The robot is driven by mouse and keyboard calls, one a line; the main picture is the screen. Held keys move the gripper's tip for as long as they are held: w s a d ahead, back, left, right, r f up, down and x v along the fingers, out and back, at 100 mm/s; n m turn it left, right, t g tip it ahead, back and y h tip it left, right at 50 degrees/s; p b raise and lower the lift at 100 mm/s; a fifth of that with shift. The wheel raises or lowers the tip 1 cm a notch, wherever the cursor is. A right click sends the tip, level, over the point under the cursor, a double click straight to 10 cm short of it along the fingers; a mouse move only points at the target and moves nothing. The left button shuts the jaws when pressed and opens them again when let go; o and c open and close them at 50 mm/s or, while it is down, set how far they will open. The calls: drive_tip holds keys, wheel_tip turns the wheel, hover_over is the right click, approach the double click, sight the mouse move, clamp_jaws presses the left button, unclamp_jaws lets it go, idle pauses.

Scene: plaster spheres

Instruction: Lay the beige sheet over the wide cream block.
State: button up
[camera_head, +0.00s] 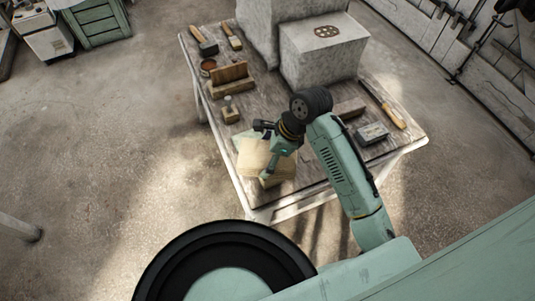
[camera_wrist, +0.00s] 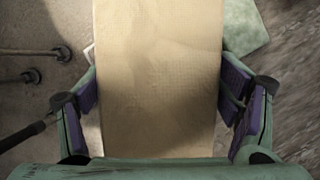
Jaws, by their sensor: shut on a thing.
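The beige sheet (camera_head: 256,156) is a flat, pale tan piece near the table's front left corner. My gripper (camera_head: 268,150) is shut on it, with one finger on each side. In the wrist view the beige sheet (camera_wrist: 160,75) fills the space between the purple finger pads and runs out past the top of the picture. A cream-yellow block (camera_head: 284,172) shows partly under and beside the sheet, and is likely the wide cream block. Most of it is hidden by the sheet and my gripper. I cannot tell whether the sheet touches it.
A pale green piece (camera_wrist: 244,26) lies beside the sheet. The wooden table (camera_head: 310,180) also holds large grey stone blocks (camera_head: 323,55), a small stamp-like tool (camera_head: 230,110), a wooden rack (camera_head: 231,78), a grey block (camera_head: 372,133) and a wood-handled tool (camera_head: 392,115).

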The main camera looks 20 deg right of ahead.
drive_tip(key=shift+f, duration=0.6)
idle(0.6)
drive_tip(key=o, duration=1.3)
drive_tip(key=shift+r, duration=1.95)
